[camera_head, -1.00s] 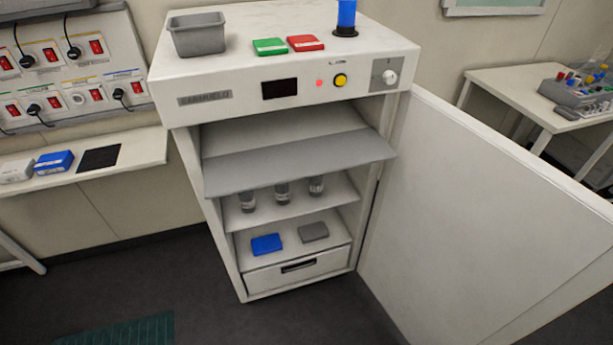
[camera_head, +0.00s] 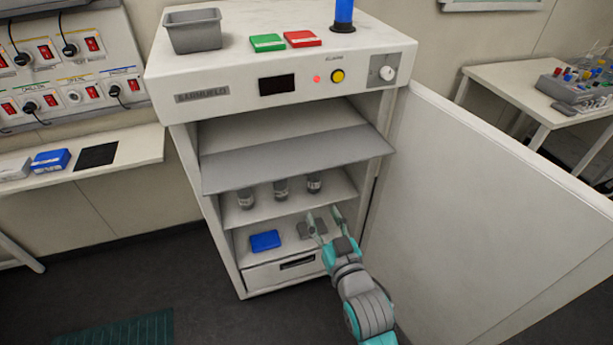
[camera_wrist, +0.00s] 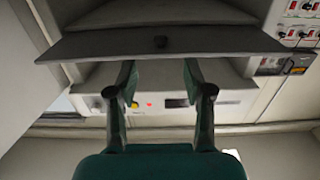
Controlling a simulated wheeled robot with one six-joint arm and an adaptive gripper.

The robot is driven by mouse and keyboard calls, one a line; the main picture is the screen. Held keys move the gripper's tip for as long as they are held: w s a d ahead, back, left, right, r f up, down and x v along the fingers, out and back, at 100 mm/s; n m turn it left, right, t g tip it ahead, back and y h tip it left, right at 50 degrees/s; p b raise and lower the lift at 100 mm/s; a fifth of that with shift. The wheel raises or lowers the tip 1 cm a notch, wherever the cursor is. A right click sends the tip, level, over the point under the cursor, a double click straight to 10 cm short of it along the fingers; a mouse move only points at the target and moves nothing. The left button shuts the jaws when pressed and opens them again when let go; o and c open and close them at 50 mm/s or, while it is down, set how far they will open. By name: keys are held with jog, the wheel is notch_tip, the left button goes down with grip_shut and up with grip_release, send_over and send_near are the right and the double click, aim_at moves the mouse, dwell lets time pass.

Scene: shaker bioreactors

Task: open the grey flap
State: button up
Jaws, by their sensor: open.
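The grey flap (camera_head: 290,162) spans the cabinet's upper compartment in the head view, jutting forward at a slant with open space above it. My gripper (camera_head: 323,216) is in front of the cabinet's lower shelves, below and right of the flap's middle. Its fingers (camera_wrist: 158,70) are apart with nothing between them. I see no contact with the flap. The knob is not visible in the head view.
The large white door (camera_head: 480,220) stands open on the right. Several jars (camera_head: 281,190) stand on the middle shelf. A blue box (camera_head: 265,240) and a partly hidden grey box (camera_head: 306,231) lie below, above a drawer (camera_head: 290,269).

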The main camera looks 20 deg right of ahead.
jog(key=w+r, duration=0.2)
jog(key=w, duration=0.1)
send_near(299, 157)
jog(key=w+f, duration=0.1)
jog(key=w, duration=0.2)
jog(key=w+f, duration=0.1)
jog(key=shift+w+d+f, duration=0.2)
jog(key=shift+w+f, duration=0.1)
jog(key=shift+w, duration=0.1)
grip_shut()
